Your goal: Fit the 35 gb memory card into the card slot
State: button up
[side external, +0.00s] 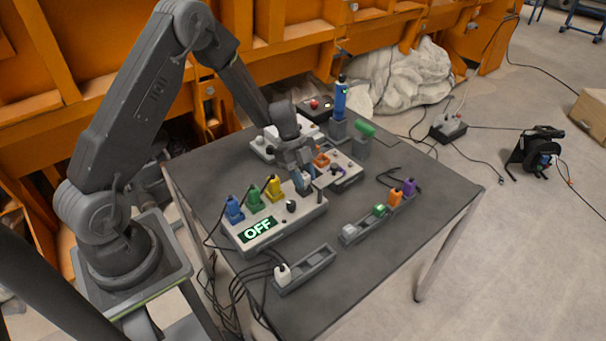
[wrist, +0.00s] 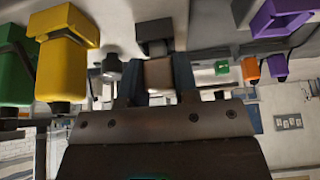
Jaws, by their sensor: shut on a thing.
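My gripper (side external: 303,180) is over the middle of the dark table, at the right end of the white panel box with the OFF display (side external: 258,229). In the wrist view its fingers (wrist: 158,78) are closed on a small brownish piece (wrist: 160,72). No label on this piece is readable, so I cannot tell if it is the 35 gb memory card. A dark grey block (wrist: 155,34) lies just beyond the piece; I cannot tell whether they touch. I cannot make out the card slot in either view.
Blue (side external: 234,210), green (side external: 254,198) and yellow (side external: 274,187) plugs stand on the panel box. A grey tray (side external: 350,236) with colored pieces lies to the right, another holder (side external: 318,262) in front. A blue tool (side external: 340,100) and green-topped post stand behind.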

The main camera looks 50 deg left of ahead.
jog(key=shift+f, duration=0.35)
jog(key=o, duration=1.1)
jog(key=shift+c, duration=0.2)
jog(key=v, duration=1.3)
jog(key=shift+a+r, duration=0.15)
jog(key=shift+r, duration=0.2)
jog(key=shift+r, duration=0.1)
